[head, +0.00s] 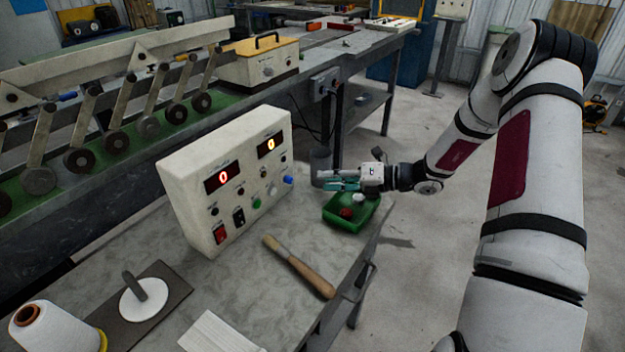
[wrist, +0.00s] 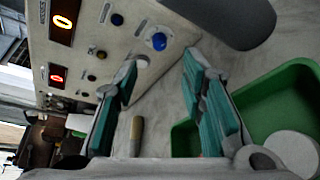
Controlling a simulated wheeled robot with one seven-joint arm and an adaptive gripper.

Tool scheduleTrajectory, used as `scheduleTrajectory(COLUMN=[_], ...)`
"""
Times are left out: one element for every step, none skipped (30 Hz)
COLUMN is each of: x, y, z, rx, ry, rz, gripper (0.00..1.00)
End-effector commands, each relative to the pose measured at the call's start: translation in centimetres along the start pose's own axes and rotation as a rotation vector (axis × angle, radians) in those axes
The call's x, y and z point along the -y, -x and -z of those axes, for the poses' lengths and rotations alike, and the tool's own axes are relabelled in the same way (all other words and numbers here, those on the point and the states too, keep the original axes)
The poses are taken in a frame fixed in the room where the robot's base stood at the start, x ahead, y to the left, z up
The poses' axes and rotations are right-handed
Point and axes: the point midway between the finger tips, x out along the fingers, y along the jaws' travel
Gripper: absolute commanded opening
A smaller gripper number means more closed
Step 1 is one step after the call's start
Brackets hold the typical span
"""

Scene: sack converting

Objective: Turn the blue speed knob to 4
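The blue speed knob (head: 288,180) sits at the lower right of the cream control box (head: 190,184). It also shows in the wrist view (wrist: 158,41), beyond the fingertips and roughly between them. My gripper (head: 326,179) is to the right of the knob, above the green tray, with its fingers towards the box. In the wrist view its teal-padded fingers (wrist: 160,70) are apart with nothing between them, and they do not appear to touch the knob. The scale marks around the knob are too small to read.
A green tray (head: 334,222) with red and white items lies below my gripper. A dark grey cylinder (head: 319,160) stands just behind it. A wooden-handled tool (head: 305,272) lies in front of the box. Other knobs and a green button (head: 257,203) are close by.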

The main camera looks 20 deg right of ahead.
Motion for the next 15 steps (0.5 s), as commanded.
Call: scheduleTrajectory(x=[0.0,0.0,0.0,0.0,0.0,0.0,0.0,0.0,0.0,0.0,0.0,0.0,0.0,0.0,0.0], y=[0.8,1.2,1.7,2.0,2.2,2.5,2.6,2.7,2.9,2.9,2.9,2.9,2.9,2.9,2.9], z=[0.0,0.0,0.0,0.0,0.0,0.0,0.0,0.0,0.0,0.0,0.0,0.0,0.0,0.0,0.0], rx=[0.001,0.0,0.001,0.001,0.001,0.0,-0.001,-0.001,-0.001,-0.001,-0.001,-0.001,-0.001,-0.001,-0.001], ry=[0.0,0.0,0.0,-0.001,-0.001,-0.001,-0.001,-0.001,-0.001,-0.001,-0.001,-0.001,-0.001,-0.001,-0.001], rz=[0.001,0.002,0.002,0.002,0.001,0.0,0.0,0.0,0.0,0.0,0.0,0.0,0.0,0.0,0.0], gripper=[0.37,0.37,0.37,0.37,0.37,0.37,0.37,0.37,0.37,0.37,0.37,0.37,0.37,0.37,0.37])
